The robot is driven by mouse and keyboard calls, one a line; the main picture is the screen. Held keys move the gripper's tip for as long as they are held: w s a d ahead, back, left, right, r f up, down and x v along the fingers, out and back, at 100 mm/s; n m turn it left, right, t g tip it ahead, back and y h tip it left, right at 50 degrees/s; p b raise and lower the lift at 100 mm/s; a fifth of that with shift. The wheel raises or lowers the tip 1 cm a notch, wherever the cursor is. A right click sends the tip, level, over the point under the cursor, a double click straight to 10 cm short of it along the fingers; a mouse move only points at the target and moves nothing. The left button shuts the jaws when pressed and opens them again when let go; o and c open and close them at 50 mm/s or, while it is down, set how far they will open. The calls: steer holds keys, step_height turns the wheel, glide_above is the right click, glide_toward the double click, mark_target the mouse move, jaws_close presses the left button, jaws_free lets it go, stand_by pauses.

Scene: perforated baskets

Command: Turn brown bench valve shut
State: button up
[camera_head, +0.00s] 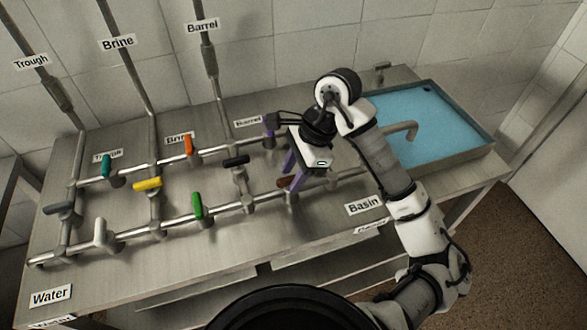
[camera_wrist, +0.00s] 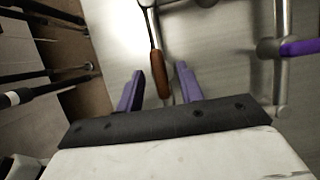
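The brown bench valve handle (camera_head: 285,182) is on the lower pipe run of the metal bench, left of the Basin label, and is partly hidden by my gripper. In the wrist view the brown handle (camera_wrist: 160,74) reaches down between my two purple fingers. My gripper (camera_head: 291,175) is above the handle, pointing down, with its fingers spread apart. In the wrist view the gripper (camera_wrist: 158,88) shows a gap on both sides of the handle. I cannot tell how far above the handle the fingertips are.
A black valve handle (camera_head: 236,162) and a green one (camera_head: 197,206) stand left of my gripper. A purple handle (camera_head: 270,126) is close behind it and shows in the wrist view (camera_wrist: 300,47). A water-filled basin (camera_head: 486,146) and its spout (camera_head: 412,129) are on the right.

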steer(key=shift+c, duration=0.5)
jaws_close()
